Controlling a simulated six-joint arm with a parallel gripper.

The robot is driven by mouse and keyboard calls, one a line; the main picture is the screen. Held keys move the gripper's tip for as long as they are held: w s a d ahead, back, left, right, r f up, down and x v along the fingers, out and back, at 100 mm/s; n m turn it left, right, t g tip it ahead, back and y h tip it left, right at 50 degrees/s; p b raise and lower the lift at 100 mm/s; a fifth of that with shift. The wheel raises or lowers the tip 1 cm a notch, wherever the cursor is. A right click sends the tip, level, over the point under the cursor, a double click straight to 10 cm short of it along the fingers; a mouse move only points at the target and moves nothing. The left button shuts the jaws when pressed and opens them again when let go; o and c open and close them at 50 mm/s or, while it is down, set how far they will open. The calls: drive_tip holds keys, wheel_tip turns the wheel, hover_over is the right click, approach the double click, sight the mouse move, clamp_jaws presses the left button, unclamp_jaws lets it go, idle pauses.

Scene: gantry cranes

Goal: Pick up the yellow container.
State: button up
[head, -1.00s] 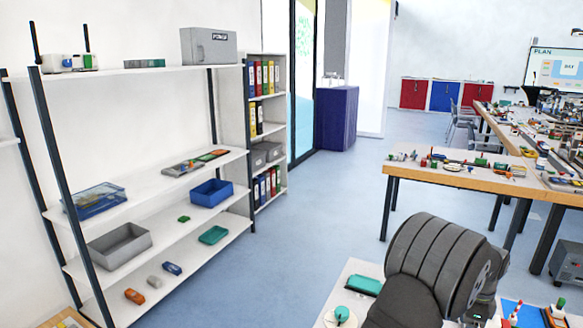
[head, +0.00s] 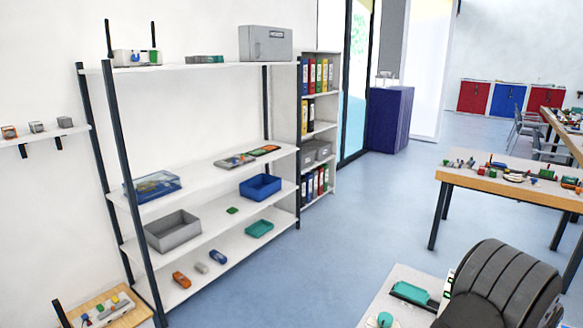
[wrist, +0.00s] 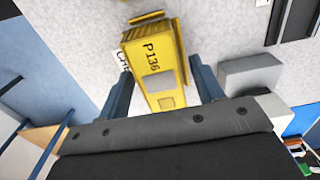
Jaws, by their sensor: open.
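The yellow container (wrist: 152,58) shows in the wrist view, marked P136. It is seen at an angle over a light grey speckled surface. My gripper (wrist: 160,66) is open, with one blue-grey finger to the left of the container and one to the right. I cannot tell whether either finger touches it. In the head view the container and the fingers are out of sight, and only a dark rounded part of my arm shows at lower right.
In the wrist view a grey block (wrist: 250,74) stands close to the right finger. A white shelf unit (head: 190,68) with trays and a workbench (head: 480,182) show in the head view. Open blue floor (head: 350,215) lies between them.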

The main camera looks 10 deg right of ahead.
drive_tip(key=c, duration=0.9)
drive_tip(key=shift+r, duration=3.8)
